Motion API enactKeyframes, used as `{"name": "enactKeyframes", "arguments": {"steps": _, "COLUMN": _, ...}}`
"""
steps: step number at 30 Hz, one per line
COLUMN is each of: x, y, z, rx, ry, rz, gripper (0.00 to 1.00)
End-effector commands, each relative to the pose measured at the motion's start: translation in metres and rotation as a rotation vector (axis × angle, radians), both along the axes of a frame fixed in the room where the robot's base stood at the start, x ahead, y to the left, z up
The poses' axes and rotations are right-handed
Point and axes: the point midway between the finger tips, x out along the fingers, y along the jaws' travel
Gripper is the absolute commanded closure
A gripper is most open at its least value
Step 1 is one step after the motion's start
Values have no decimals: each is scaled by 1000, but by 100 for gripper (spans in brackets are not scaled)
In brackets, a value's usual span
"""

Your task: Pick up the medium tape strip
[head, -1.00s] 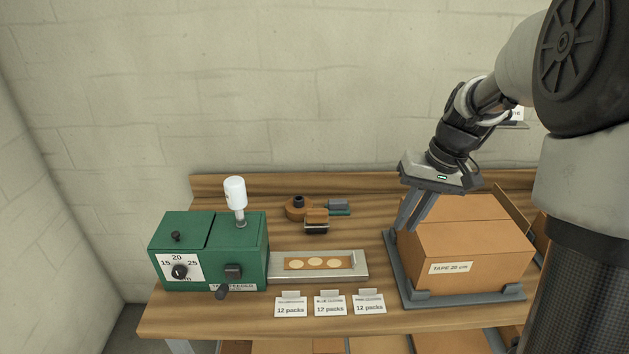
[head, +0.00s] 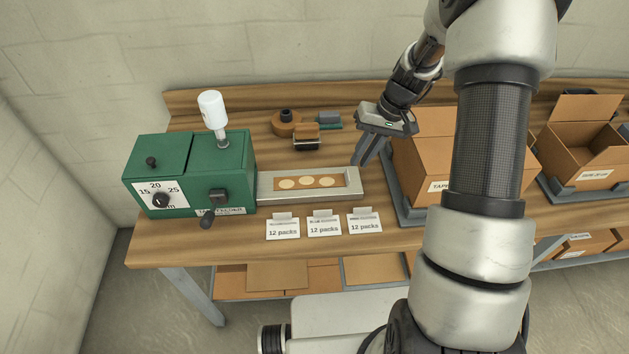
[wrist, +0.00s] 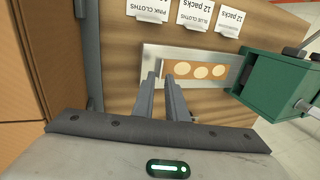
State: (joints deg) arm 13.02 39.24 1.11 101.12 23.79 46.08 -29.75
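A brown tape strip (head: 333,180) with three cream round spots lies in a pale metal tray at the right side of the green tape feeder (head: 190,170). It also shows in the wrist view (wrist: 182,69). No length mark on it can be read. My gripper (head: 362,163) is above the tray's right end, beside the big carton. In the wrist view my two fingers (wrist: 160,77) stand apart with a narrow empty gap. Their tips appear near the strip's end, and I cannot tell how high above it they are.
An open carton (head: 580,150) is farther right. Three "12 packs" cards (head: 323,226) stand in front of the tray. A tape dispenser (head: 306,137) sits behind it.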

Motion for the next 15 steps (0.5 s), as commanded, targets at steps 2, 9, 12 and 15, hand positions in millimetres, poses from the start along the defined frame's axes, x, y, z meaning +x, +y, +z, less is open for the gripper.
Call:
{"name": "enactKeyframes", "arguments": {"steps": 2, "x": -1, "y": 3, "z": -8, "rx": 1, "ry": 2, "rz": 0, "gripper": 88}}
{"name": "enactKeyframes", "arguments": {"steps": 9, "x": 0, "y": 11, "z": -26, "rx": 1, "ry": 3, "rz": 2, "gripper": 88}}
{"name": "enactKeyframes", "arguments": {"steps": 12, "x": 2, "y": 17, "z": -41, "rx": 1, "ry": 4, "rz": 1, "gripper": 88}}
{"name": "enactKeyframes", "arguments": {"steps": 15, "x": 2, "y": 21, "z": -53, "rx": 0, "ry": 3, "rz": 1, "gripper": 88}}
